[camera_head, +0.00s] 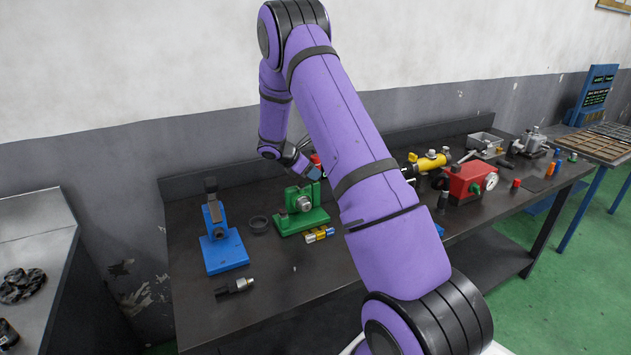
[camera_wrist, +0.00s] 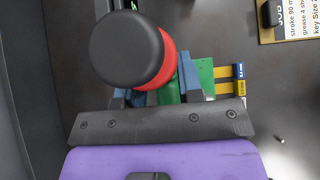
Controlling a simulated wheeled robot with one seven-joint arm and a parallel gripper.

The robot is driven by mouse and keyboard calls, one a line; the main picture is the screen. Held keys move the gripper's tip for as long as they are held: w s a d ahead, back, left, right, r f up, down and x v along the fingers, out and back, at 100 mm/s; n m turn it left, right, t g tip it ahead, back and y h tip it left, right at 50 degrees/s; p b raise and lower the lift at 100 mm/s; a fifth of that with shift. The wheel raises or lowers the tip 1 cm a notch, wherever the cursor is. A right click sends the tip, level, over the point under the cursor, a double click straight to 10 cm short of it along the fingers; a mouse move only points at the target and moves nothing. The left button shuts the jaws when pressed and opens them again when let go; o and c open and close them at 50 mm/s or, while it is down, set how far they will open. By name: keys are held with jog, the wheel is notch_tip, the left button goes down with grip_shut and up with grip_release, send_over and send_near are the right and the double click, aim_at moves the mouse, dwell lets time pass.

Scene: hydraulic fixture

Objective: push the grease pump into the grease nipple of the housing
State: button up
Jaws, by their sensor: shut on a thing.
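The green housing (camera_head: 303,212) stands on the dark bench in the head view, with a round metal part on its front. Part of its green body also shows in the wrist view (camera_wrist: 206,78), beneath the fingers. My gripper (camera_head: 314,173) is above the housing, pointing down. In the wrist view my gripper (camera_wrist: 155,90) is shut on the grease pump, whose round black top (camera_wrist: 126,48) and red collar (camera_wrist: 164,62) face the camera. The pump's red part (camera_head: 316,160) shows small in the head view. The pump's lower end and the nipple are hidden, so I cannot tell whether they touch.
A blue stand (camera_head: 222,250), a black ring (camera_head: 259,224) and a dark fitting (camera_head: 235,287) are left of the housing. A red unit with a gauge (camera_head: 468,183) stands right. The bench front left is mostly clear.

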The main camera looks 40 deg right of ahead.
jog(key=o, duration=1)
jog(key=v, duration=1.1)
jog(key=s+a+r+m+t+y, duration=0.15)
jog(key=s+a+r+m, duration=0.35)
jog(key=r, duration=0.5)
jog(key=s+a+r+m+t+y, duration=0.2)
jog(key=s+a+r+m+y, duration=0.1)
jog(key=s+a+r, duration=0.65)
jog(key=s+a+r+m+t+y, duration=0.1)
jog(key=s+a, duration=0.4)
jog(key=s, duration=0.7)
jog(key=s+a+m+t+y, duration=0.3)
jog(key=s+a+m, duration=0.2)
jog(key=s, duration=0.7)
jog(key=shift+a+r+m, duration=0.2)
jog(key=shift+r+m, duration=0.2)
